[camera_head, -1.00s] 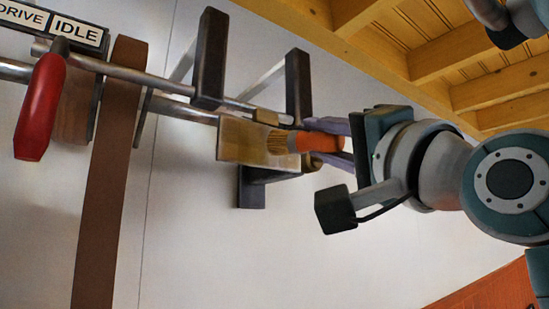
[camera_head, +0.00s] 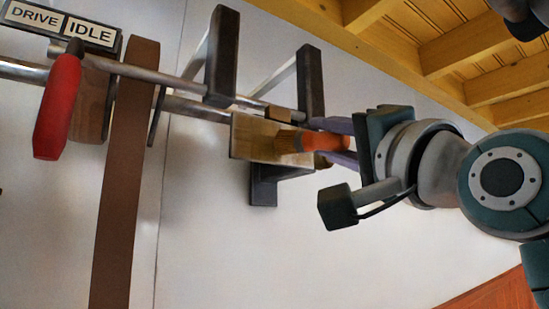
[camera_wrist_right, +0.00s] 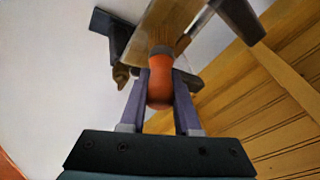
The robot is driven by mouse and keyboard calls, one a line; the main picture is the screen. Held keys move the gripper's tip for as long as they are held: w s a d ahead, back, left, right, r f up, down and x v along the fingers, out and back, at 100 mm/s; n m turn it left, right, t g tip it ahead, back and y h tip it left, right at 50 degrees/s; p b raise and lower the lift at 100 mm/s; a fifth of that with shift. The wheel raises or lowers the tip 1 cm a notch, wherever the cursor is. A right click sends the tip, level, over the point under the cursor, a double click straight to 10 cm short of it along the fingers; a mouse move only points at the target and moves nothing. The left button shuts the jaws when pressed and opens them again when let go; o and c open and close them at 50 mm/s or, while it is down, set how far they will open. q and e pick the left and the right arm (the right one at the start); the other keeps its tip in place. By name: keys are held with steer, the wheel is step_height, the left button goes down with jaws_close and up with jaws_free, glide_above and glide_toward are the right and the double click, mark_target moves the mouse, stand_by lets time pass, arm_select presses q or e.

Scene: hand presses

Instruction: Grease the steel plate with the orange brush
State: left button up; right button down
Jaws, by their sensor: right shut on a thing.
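My right gripper (camera_head: 335,142) is shut on the orange handle of the brush (camera_head: 318,141). The brush points left in the head view, with its tan bristles over the face of the shiny, tan-looking plate (camera_head: 248,138). The bristles seem to meet the plate, but I cannot tell how firmly. In the wrist view the purple fingers of my right gripper (camera_wrist_right: 160,92) flank the orange handle (camera_wrist_right: 158,93). The bristles there run up against the plate (camera_wrist_right: 180,15). My left gripper is not in view.
Dark blocks (camera_head: 222,55) (camera_head: 311,80) and metal rods (camera_head: 150,70) stand close around the plate. A red lever handle (camera_head: 57,108), a brown upright bar (camera_head: 124,180) and a "DRIVE IDLE" sign (camera_head: 62,25) are at left. Yellow wooden beams (camera_head: 450,50) fill the top right.

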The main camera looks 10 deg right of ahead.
steer(key=shift+w+a, duration=0.2)
steer(key=shift+w, duration=0.25)
steer(key=shift+d, duration=0.15)
steer(key=shift+w+d, duration=0.25)
steer(key=shift+d, duration=0.5)
steer(key=shift+w+d, duration=0.2)
steer(key=shift+d, duration=0.5)
steer(key=shift+w+d, duration=0.15)
steer(key=shift+d, duration=0.2)
steer(key=shift+s+a, duration=0.3)
steer(key=shift+a, duration=0.7)
steer(key=shift+s+a, duration=0.3)
steer(key=shift+a, duration=0.65)
steer(key=shift+s+r, duration=0.1)
steer(key=shift+r, duration=0.3)
